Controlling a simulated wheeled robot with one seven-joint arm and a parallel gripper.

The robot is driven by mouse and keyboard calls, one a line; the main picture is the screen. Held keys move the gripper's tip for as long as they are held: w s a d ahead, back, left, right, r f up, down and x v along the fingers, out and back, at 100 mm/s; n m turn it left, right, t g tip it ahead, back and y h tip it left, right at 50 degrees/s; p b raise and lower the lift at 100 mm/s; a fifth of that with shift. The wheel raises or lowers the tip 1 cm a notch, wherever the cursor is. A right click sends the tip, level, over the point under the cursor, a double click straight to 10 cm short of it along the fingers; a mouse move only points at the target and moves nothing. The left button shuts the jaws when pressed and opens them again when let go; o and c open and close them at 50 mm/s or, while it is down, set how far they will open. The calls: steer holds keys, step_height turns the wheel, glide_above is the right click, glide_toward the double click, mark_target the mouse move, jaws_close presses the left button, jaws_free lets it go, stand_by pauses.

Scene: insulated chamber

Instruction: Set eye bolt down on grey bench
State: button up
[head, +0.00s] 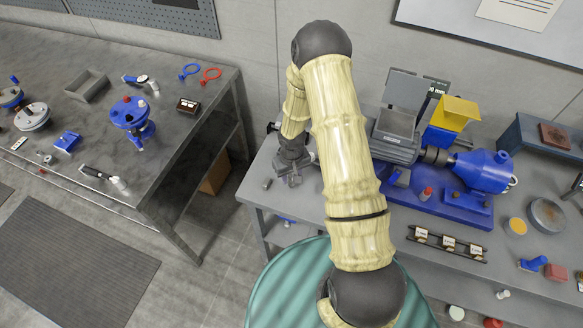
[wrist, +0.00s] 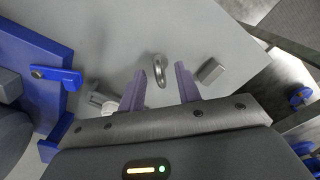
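A metal eye bolt (wrist: 159,71) shows in the wrist view, its ring seen nearly edge-on, between the fingertips of my gripper (wrist: 161,74). The two fingers are apart, with a clear gap on each side of the ring. The eye bolt appears to be on the grey bench (wrist: 110,35), though its lower part is hard to make out. In the head view my gripper (head: 290,172) is low over the left end of the grey bench (head: 258,198). I cannot make out the eye bolt there.
A blue machine (head: 470,172) stands right of my arm. A labelled rack (head: 447,244) lies in front. A darker workbench (head: 100,110) stands left, across a gap.

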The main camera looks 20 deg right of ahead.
step_height(320, 180, up, 17)
steer(key=b, duration=0.2)
steer(key=shift+s+r, duration=0.15)
stand_by(0.4)
steer(key=s+r+m+t, duration=0.1)
steer(key=s+r+t, duration=0.1)
steer(key=s+r, duration=0.6)
steer(key=s, duration=0.6)
steer(key=shift+m+b, duration=0.35)
steer(key=shift+m, duration=0.05)
steer(key=shift+r, duration=0.1)
